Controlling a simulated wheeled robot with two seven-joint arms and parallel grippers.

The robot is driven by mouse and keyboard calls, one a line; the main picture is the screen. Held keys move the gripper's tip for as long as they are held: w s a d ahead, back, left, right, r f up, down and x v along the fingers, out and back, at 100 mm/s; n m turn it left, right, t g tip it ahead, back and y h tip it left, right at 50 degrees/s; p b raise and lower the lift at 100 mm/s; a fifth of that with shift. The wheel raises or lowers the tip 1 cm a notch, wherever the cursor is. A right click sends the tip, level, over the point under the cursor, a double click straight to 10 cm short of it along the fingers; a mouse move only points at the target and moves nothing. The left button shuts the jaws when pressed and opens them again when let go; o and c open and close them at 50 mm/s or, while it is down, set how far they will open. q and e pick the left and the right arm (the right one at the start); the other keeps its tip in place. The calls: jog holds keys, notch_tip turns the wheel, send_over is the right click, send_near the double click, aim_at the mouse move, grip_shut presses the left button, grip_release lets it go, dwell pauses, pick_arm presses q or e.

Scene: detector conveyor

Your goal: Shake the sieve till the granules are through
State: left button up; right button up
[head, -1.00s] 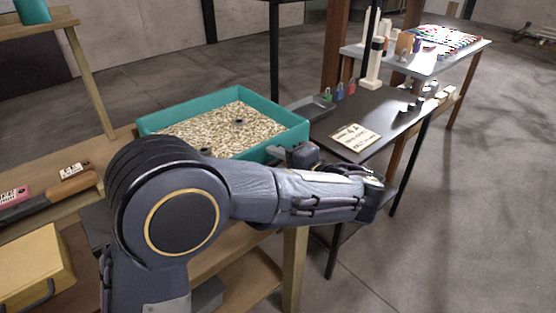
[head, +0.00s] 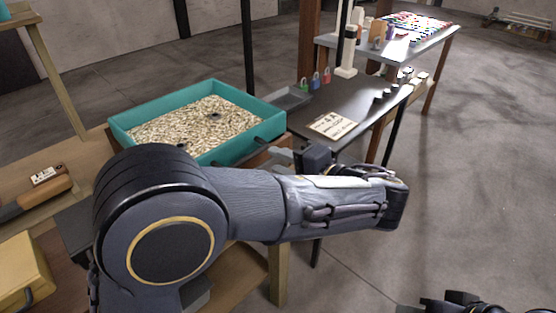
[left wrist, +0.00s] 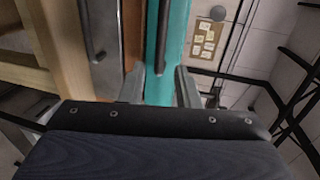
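The sieve (head: 205,152) is a teal-walled tray holding a layer of beige granules (head: 190,125), with two small dark spots among them. It has a dark bar handle (head: 268,143) on its near right wall. My left gripper (head: 283,156) is beside that wall, partly hidden behind my own forearm. In the left wrist view its fingers (left wrist: 158,88) are apart and empty, with the teal wall and the handle (left wrist: 162,38) ahead between them. Contact cannot be told. A dark part, seemingly of my right arm, shows at the bottom right; its fingers are not clear.
The sieve stands on a wooden bench (head: 75,150). A dark table (head: 365,108) with a label card (head: 332,125) and coloured padlocks (head: 315,82) is to the right. A yellow case (head: 22,268) is at the lower left. The floor at right is open.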

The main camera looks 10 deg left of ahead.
aim_at(248, 155)
pick_arm(q)
jog(key=w+a+t+y+p, duration=0.1)
jog(key=a+p, duration=0.1)
jog(key=w+a+f+t+y+p, duration=0.1)
jog(key=a+p, duration=0.1)
jog(key=a, duration=0.1)
jog(key=w+a+y+p, duration=0.1)
jog(key=a+p, duration=0.1)
jog(key=shift+a+f+t+y, duration=0.25)
jog(key=shift+f+t+y, duration=0.05)
jog(key=shift+t+y, duration=0.1)
dwell(0.3)
grip_shut()
